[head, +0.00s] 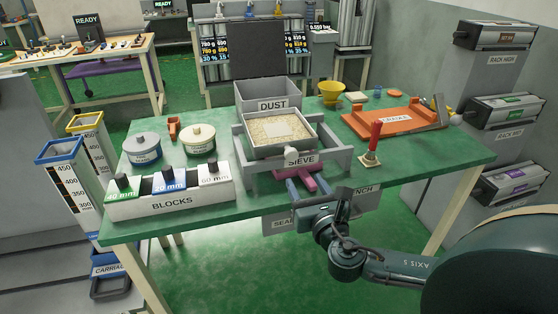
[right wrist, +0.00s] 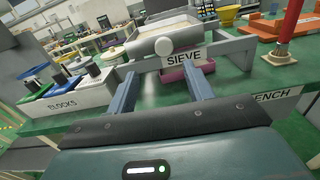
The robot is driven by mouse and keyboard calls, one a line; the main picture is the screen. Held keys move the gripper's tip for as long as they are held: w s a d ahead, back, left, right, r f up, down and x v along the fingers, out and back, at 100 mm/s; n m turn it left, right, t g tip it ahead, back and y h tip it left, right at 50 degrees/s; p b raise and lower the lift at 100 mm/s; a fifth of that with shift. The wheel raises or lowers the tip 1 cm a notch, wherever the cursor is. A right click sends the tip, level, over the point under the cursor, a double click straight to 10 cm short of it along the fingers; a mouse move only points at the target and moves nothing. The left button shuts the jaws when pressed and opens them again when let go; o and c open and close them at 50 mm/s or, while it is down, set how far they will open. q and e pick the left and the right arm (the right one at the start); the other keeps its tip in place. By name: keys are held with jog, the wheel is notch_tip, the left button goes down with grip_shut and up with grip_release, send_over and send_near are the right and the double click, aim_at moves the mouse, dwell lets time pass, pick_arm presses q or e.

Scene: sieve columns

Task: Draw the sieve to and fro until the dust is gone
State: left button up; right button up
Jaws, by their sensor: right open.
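The sieve (head: 272,146) is a grey box in a grey frame at the middle of the green bench. Its bed is covered with pale tan grains, with a lighter patch in the middle. A round whitish knob (right wrist: 164,46) sits on its front in the right wrist view. The grey DUST box (head: 280,99) stands directly behind the sieve. My right gripper (right wrist: 161,85) is open and empty, in front of the sieve, its two blue-grey fingers apart and pointing towards the knob, not touching it. In the head view the right gripper (head: 310,190) shows at the bench's front edge. My left gripper is not in view.
The BLOCKS holder (head: 170,205) stands left of the sieve, with two round tins (head: 198,139) behind it. A red-handled tool (head: 374,143) stands to the right, near an orange tray (head: 385,124). A magenta piece (head: 301,184) lies below the sieve's front.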

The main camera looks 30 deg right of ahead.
aim_at(293, 156)
jog(key=x, duration=1.3)
jog(key=shift+d, duration=0.4)
jog(key=shift+c, duration=0.2)
jog(key=shift+f, duration=0.1)
grip_shut()
